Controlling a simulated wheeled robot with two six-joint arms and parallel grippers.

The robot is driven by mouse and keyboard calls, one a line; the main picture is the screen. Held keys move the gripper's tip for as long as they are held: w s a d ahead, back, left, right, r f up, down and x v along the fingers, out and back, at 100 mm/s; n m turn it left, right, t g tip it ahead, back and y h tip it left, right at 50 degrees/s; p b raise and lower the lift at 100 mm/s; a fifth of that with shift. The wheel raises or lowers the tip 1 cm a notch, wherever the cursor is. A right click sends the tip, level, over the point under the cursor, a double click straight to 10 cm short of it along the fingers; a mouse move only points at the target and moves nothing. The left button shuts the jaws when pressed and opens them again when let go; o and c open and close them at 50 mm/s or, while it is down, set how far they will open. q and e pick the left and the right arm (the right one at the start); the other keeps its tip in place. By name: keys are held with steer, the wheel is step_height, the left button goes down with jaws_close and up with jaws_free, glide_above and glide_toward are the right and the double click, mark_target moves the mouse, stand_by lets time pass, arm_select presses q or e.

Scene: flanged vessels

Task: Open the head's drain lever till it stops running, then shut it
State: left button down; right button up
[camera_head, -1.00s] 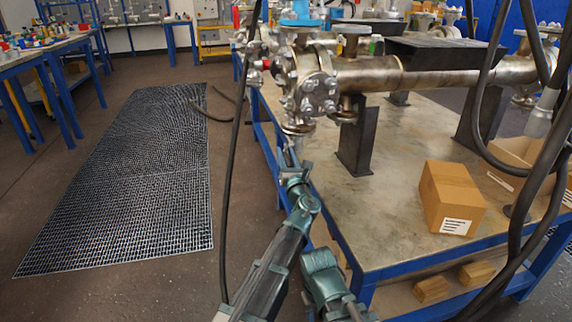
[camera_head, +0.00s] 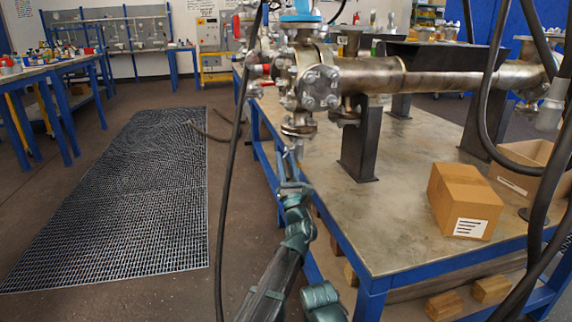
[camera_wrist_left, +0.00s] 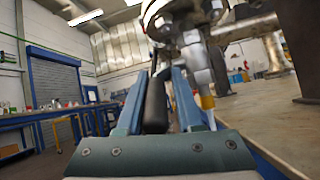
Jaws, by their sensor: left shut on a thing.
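The vessel's flanged metal head (camera_head: 318,85) is at the left end of a horizontal pipe body, with a drain fitting (camera_head: 297,126) beneath it. My left gripper (camera_head: 291,172) is just below that fitting. In the left wrist view, its two blue fingers (camera_wrist_left: 155,98) are shut on a dark lever handle (camera_wrist_left: 156,108). The lever is hidden in the head view. My right gripper is not in view.
The vessel stands on black supports (camera_head: 360,145) on a blue-framed bench (camera_head: 400,225). A cardboard box (camera_head: 464,201) sits on the bench at right. Dark hoses (camera_head: 226,190) hang at left and right. A floor grating (camera_head: 130,200) lies at left; the floor beside the bench is open.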

arm_select(q)
steer(key=shift+s+a+y, duration=0.2)
steer(key=shift+a+y, duration=0.2)
steer(key=shift+a, duration=0.1)
steer(key=c, duration=0.7)
jaws_free()
steer(key=shift+c, duration=0.2)
steer(key=shift+w+d, duration=0.1)
steer(key=shift+d, duration=0.1)
steer(key=shift+d, duration=0.1)
steer(key=b+v, duration=0.4)
steer(key=v, duration=0.3)
steer(key=shift+s, duration=0.25)
